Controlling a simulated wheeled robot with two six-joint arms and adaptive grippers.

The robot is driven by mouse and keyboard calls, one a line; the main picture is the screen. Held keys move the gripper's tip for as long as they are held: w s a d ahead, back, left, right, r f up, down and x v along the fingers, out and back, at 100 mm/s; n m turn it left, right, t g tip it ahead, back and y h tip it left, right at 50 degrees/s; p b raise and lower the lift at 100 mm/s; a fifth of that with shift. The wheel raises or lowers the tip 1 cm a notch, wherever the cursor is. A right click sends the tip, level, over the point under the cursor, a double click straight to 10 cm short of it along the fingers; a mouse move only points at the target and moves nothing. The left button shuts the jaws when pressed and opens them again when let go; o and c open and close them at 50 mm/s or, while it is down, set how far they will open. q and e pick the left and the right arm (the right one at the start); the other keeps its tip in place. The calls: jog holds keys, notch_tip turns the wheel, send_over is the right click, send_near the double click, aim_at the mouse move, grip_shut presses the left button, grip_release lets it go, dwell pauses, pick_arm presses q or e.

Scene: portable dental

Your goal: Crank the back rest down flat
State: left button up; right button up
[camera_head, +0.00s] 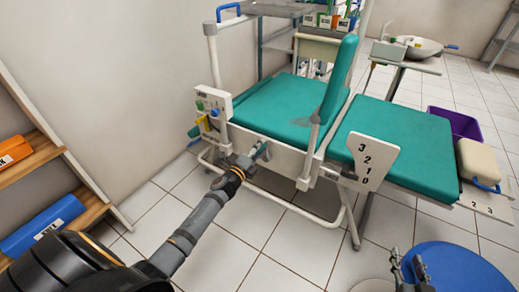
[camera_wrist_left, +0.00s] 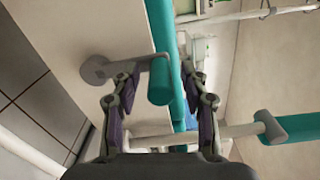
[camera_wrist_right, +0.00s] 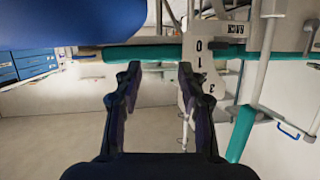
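The dental chair's teal seat (camera_head: 280,108) is flat, and a teal panel (camera_head: 342,78), seemingly the back rest, stands steeply upright at its right end. A white plate numbered 3 to 0 (camera_head: 372,150) is on the chair's side. My left gripper (camera_head: 258,153) is at the crank on the near side frame. In the left wrist view the crank has a grey hub (camera_wrist_left: 95,70) and a teal grip (camera_wrist_left: 161,82). The grip lies between my open left fingers (camera_wrist_left: 160,75), with small gaps seen. My right gripper (camera_head: 409,268) is open and empty; it also shows in the right wrist view (camera_wrist_right: 157,72).
A flat teal section (camera_head: 400,140) extends right, with a beige cushion (camera_head: 478,160) at its end. A blue round stool seat (camera_head: 440,270) is near my right gripper. A wooden shelf (camera_head: 40,155) stands at left. A white panel with colored knobs (camera_head: 212,104) is beside the crank.

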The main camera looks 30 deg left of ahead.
pick_arm(q)
jog(key=s, duration=1.2)
jog(key=shift+a, duration=0.45)
dwell(0.4)
